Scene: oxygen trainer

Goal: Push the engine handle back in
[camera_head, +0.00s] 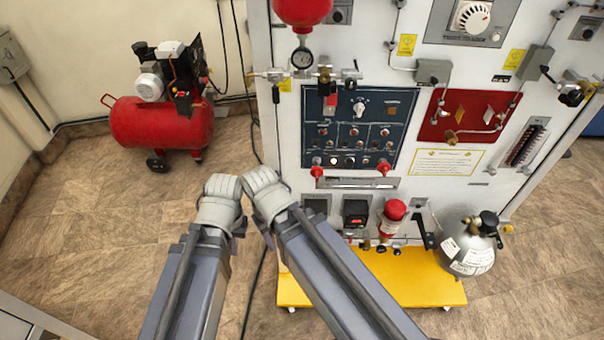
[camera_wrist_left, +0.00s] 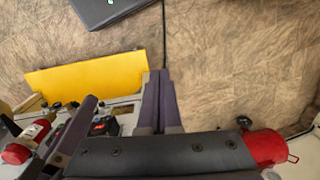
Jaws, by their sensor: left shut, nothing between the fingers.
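The trainer panel (camera_head: 270,110) stands upright at the right of the head view. Its dark blue engine section (camera_head: 345,105) has a left red knob (camera_head: 317,171) and a right red knob (camera_head: 383,167) at its lower edge. I cannot tell which part is the engine handle. My left gripper (camera_head: 240,228) is mostly hidden behind its wrist, left of the panel and apart from the knobs.
A red compressor (camera_head: 160,122) stands on the floor at the left. A yellow base (camera_head: 400,285) juts out under the panel and also shows in the left wrist view (camera_wrist_left: 85,80). A silver gas cylinder (camera_head: 465,250) stands at its right. My two wrists are very close together.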

